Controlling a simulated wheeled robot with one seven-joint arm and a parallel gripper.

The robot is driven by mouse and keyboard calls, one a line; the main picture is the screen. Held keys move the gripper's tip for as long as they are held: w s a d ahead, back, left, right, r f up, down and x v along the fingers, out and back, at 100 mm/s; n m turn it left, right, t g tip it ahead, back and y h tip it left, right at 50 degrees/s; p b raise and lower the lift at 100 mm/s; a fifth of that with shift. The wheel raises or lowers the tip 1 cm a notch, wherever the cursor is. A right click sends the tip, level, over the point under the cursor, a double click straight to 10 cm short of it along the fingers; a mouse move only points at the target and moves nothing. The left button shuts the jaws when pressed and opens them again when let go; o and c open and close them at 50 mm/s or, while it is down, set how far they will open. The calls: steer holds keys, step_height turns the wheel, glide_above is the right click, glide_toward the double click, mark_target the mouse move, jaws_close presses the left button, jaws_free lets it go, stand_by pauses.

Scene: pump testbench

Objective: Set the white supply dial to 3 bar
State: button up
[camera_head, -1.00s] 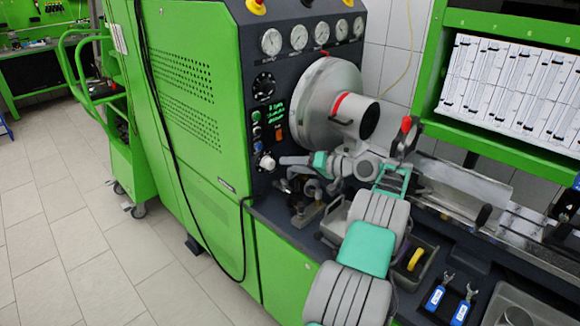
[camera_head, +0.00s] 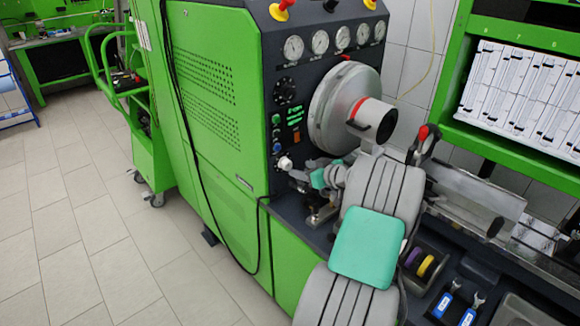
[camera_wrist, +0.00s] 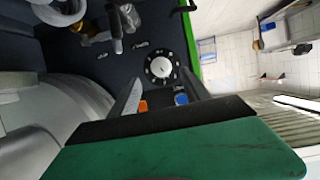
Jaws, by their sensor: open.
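The white supply dial (camera_head: 284,163) is a small white knob low on the dark control panel, below the coloured buttons. In the wrist view the dial (camera_wrist: 161,68) is seen face-on, a white centre inside a dark ring with light scale marks. Its setting is too small to read. My gripper (camera_head: 298,177) is just below and right of the dial in the head view. In the wrist view my gripper (camera_wrist: 161,79) is open and empty, its fingers apart on either side of the dial's line. Whether they touch the panel cannot be told.
An orange switch (camera_wrist: 143,106) and a blue button (camera_wrist: 181,98) lie close to the dial. A black dial (camera_head: 285,90) and several gauges (camera_head: 320,42) sit higher. A large grey drum (camera_head: 338,105) stands right; metal fittings (camera_head: 318,212) lie below.

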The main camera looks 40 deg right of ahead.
mark_target(289, 166)
steer(key=shift+n, duration=0.5)
steer(key=p+x, duration=0.2)
steer(key=x, duration=0.6)
jaws_close()
